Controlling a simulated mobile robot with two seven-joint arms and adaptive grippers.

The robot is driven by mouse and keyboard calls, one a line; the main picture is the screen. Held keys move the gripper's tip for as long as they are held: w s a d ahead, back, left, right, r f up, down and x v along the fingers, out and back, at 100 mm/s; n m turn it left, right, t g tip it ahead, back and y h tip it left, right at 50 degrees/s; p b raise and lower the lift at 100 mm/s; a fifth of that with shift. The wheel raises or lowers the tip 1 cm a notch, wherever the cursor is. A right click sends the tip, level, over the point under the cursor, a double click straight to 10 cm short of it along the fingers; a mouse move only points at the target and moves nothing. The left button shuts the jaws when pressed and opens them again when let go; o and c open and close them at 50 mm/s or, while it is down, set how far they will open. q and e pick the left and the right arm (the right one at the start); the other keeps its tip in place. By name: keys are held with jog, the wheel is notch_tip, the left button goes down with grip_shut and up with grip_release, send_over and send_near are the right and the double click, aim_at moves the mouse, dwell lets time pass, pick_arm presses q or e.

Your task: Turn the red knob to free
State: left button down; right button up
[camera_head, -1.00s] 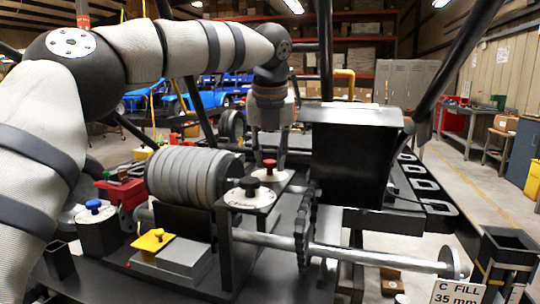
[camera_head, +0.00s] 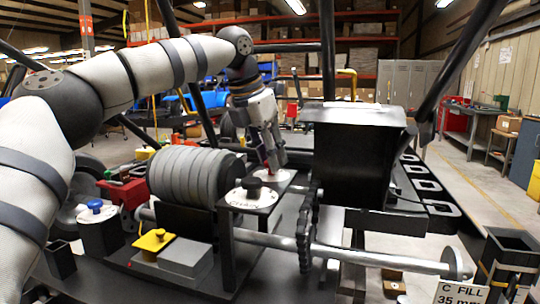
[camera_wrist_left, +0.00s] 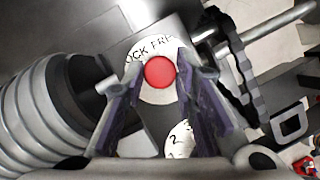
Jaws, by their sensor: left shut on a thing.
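The red knob (camera_wrist_left: 160,72) sits on a round white plate with lettering (camera_wrist_left: 146,50), of which I can read "OCK FR". In the head view the knob is mostly hidden by my fingers. My left gripper (camera_wrist_left: 160,78) is shut on the red knob, one finger on each side of it. In the head view the left gripper (camera_head: 274,166) reaches down, tilted, onto the knob's dark stand. Which mark the knob points to, I cannot tell. My right gripper is not in view.
A black knob (camera_head: 252,185) on a white dial stands just in front. A grey ribbed drum (camera_head: 188,176) is to the left, a black box (camera_head: 350,155) to the right. A chain (camera_head: 304,225) and metal shaft (camera_head: 380,257) run close by. A blue knob (camera_head: 95,206) is further left.

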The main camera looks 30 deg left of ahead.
pick_arm(q)
jog(key=shift+f+m, duration=0.1)
jog(key=shift+m, duration=0.5)
jog(key=c, duration=1.3)
grip_release()
jog(key=v, duration=1.2)
jog(key=shift+a, duration=0.3)
jog(key=shift+w, duration=0.15)
